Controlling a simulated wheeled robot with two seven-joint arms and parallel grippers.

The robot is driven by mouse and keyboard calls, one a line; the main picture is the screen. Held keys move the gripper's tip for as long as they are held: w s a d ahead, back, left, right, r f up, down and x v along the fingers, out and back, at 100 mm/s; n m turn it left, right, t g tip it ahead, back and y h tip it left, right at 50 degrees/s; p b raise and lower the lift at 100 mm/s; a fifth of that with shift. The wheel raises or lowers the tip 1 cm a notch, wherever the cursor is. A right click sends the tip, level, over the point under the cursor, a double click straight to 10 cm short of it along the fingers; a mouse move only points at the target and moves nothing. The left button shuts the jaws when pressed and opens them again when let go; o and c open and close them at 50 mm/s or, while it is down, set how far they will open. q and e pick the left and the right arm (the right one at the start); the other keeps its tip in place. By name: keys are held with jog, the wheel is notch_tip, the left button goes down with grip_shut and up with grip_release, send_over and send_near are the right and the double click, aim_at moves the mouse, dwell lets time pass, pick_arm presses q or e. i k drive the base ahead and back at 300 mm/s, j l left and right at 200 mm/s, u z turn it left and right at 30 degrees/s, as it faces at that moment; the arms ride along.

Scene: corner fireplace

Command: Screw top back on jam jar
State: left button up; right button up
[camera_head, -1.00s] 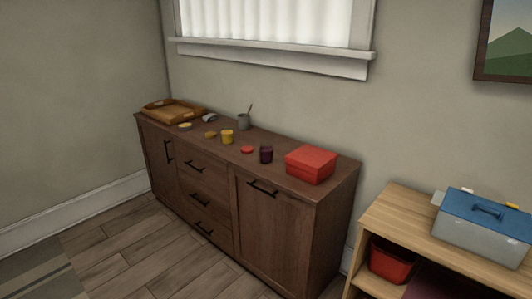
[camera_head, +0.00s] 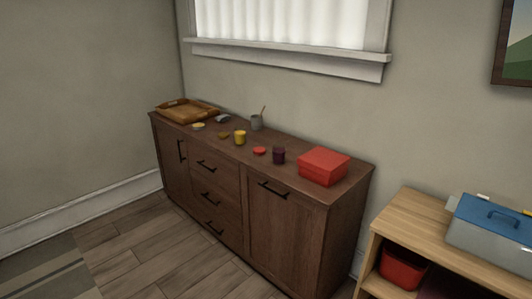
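A dark purple jar (camera_head: 278,156) stands upright on the brown wooden sideboard (camera_head: 285,213), left of a red box. A flat red lid (camera_head: 260,150) lies on the sideboard just left of the dark jar, apart from it. A yellow jar (camera_head: 239,138) stands further left, with a small flat yellowish-brown piece (camera_head: 224,135) beside it that may be its lid. Which jar holds jam is not certain at this size. Neither of my grippers is in view.
A red box (camera_head: 323,166) sits near the sideboard's right end. A grey cup (camera_head: 257,122), a small yellow dish (camera_head: 198,125) and a wooden tray (camera_head: 186,111) stand further left. A light wooden shelf (camera_head: 420,217) carries a blue-lidded toolbox (camera_head: 490,232). The floor (camera_head: 150,253) before the sideboard is clear.

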aim_at(278, 152)
jog(key=i+j+z, duration=0.1)
jog(key=i, duration=0.45)
jog(key=i+j+z, duration=0.1)
jog(key=i, duration=0.45)
jog(key=i+j+z, duration=0.1)
jog(key=i, duration=0.4)
jog(key=i+j+z, duration=0.1)
jog(key=i+j, duration=0.25)
jog(key=i, duration=0.2)
